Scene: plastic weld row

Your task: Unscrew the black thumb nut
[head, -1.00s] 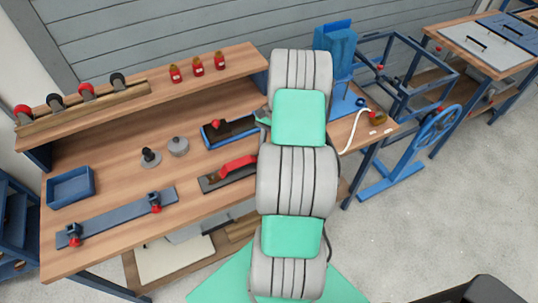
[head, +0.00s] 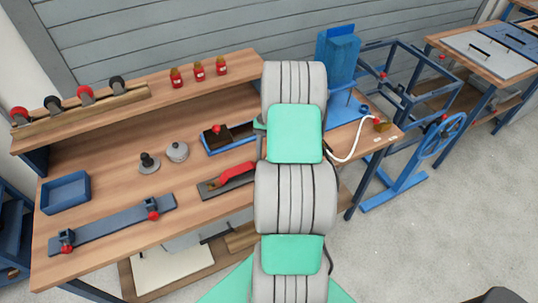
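A small black knob (head: 147,159) stands upright on a round grey base (head: 149,167) in the middle of the wooden bench. It may be the black thumb nut, but it is too small to be sure. A grey disc (head: 177,152) with a small raised centre lies just right of it. My arm's grey and green links rise through the middle of the picture, right of these things. My gripper is not visible; the arm links hide whatever is behind them.
The wooden bench (head: 110,195) carries a blue tray (head: 66,193), a blue-grey bar with two red-knobbed clamps (head: 112,224), a red-handled tool (head: 237,173) and a blue box (head: 229,136). A blue press (head: 338,60) stands right.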

